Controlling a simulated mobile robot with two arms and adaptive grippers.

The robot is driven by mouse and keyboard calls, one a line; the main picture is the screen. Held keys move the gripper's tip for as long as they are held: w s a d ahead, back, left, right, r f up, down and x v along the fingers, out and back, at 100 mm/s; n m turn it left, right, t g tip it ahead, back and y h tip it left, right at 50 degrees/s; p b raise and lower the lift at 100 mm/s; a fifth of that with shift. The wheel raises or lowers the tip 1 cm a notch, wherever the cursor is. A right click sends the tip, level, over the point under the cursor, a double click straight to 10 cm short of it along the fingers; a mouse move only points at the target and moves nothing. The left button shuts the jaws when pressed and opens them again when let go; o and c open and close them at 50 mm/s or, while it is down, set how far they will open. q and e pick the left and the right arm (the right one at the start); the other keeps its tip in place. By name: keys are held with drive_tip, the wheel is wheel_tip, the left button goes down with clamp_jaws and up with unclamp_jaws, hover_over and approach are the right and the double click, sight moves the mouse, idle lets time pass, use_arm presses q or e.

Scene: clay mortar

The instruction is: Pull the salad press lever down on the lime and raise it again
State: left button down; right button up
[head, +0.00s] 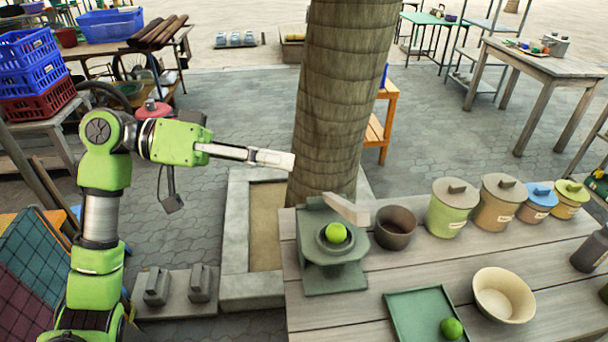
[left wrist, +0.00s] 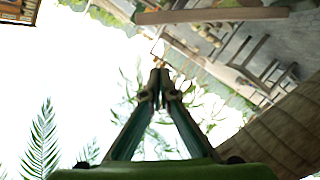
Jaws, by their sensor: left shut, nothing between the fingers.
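The green salad press (head: 335,281) stands at the left end of the wooden table. A lime (head: 336,232) sits in its round cup. The press's pale lever (head: 346,209) slants above and behind the cup, clear of the lime. My left gripper (head: 290,161) is shut and empty, in front of the tree trunk in the picture, up and left of the lever and apart from it. In the left wrist view its fingertips (left wrist: 160,82) meet with nothing between them. My right gripper is not in view.
A brown bowl (head: 395,228) stands close right of the press, then several lidded pots (head: 453,207). A green tray (head: 408,306) holds another lime (head: 452,328), beside a cream bowl (head: 503,296). The tree trunk (head: 338,100) rises behind the press.

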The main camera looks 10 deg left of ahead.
use_arm(q)
drive_tip(key=p, duration=0.2)
hover_over(341, 205)
drive_tip(key=s+a, duration=0.1)
drive_tip(key=a, duration=0.1)
drive_tip(key=f, duration=0.2)
drive_tip(key=s+f, duration=0.1)
drive_tip(key=s+d+f, duration=0.1)
drive_tip(key=f, duration=0.1)
drive_tip(key=shift+p, duration=0.35)
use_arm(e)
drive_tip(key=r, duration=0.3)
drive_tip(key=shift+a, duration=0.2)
use_arm(q)
drive_tip(key=shift+s, duration=0.1)
drive_tip(key=s+d+f+m+b, duration=0.1)
drive_tip(key=s+f+b, duration=0.2)
drive_tip(key=f+b, duration=0.2)
drive_tip(key=shift+s+f+t, duration=0.15)
drive_tip(key=shift+s+t, duration=0.1)
drive_tip(key=shift+t, duration=0.05)
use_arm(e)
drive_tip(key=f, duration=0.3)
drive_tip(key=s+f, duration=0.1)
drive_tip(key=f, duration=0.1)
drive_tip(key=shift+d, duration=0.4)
use_arm(q)
drive_tip(key=shift+d, duration=0.1)
